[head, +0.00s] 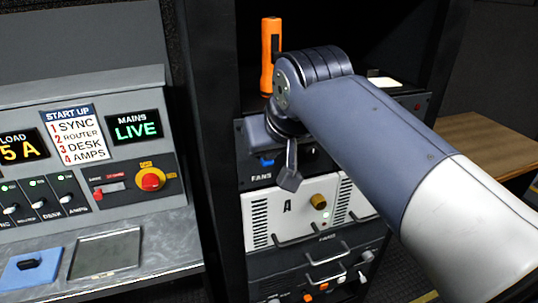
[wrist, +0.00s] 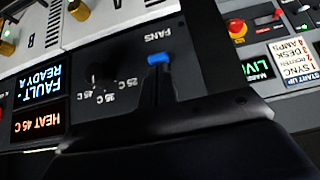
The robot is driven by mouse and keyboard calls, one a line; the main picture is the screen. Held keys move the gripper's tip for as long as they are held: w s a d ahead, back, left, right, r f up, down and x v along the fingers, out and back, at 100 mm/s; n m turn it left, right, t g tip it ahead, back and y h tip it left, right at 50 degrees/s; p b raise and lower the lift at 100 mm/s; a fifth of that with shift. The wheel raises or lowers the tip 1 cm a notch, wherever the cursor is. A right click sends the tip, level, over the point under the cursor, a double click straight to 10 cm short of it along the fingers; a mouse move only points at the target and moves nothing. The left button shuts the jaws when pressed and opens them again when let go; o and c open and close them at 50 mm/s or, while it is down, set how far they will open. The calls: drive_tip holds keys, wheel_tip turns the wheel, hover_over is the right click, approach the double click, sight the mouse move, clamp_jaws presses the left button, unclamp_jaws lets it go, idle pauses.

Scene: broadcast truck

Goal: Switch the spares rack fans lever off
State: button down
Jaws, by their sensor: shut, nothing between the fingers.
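The spares rack fans lever (head: 266,162) has a blue tip and sits on a dark panel marked FANS (head: 258,181) in the head view. In the wrist view, which is upside down, its blue tip (wrist: 158,59) shows just under the FANS lettering. My gripper (head: 289,180) is shut and empty, pointing down just right of the blue tip in the head view. I cannot tell whether it touches the lever. My arm and gripper hide much of the panel, and the lever's on or off position is not clear.
Below the panel is a white amplifier marked A (head: 289,208) with a brass knob and handles. An orange torch (head: 270,55) stands on the rack above. Left is a console with a red knob (head: 151,180). The wrist view shows displays reading FAULT READY A (wrist: 41,84) and HEAT 45 C (wrist: 38,122).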

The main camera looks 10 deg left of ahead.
drive_tip(key=f+t+b, duration=0.1)
drive_tip(key=b, duration=0.1)
drive_tip(key=f+y+b, duration=0.1)
drive_tip(key=b, duration=0.2)
drive_tip(key=shift+s+d+t, duration=0.2)
drive_tip(key=shift+s+t, duration=0.15)
drive_tip(key=shift+t, duration=0.05)
drive_tip(key=shift+r+p, duration=0.3)
drive_tip(key=shift+r, duration=0.25)
drive_tip(key=shift+r+p, duration=0.7)
drive_tip(key=shift+p, duration=0.05)
drive_tip(key=shift+r, duration=0.1)
drive_tip(key=p+v, duration=0.2)
drive_tip(key=v, duration=1.1)
drive_tip(key=shift+d+f, duration=0.2)
drive_tip(key=shift+f, duration=0.05)
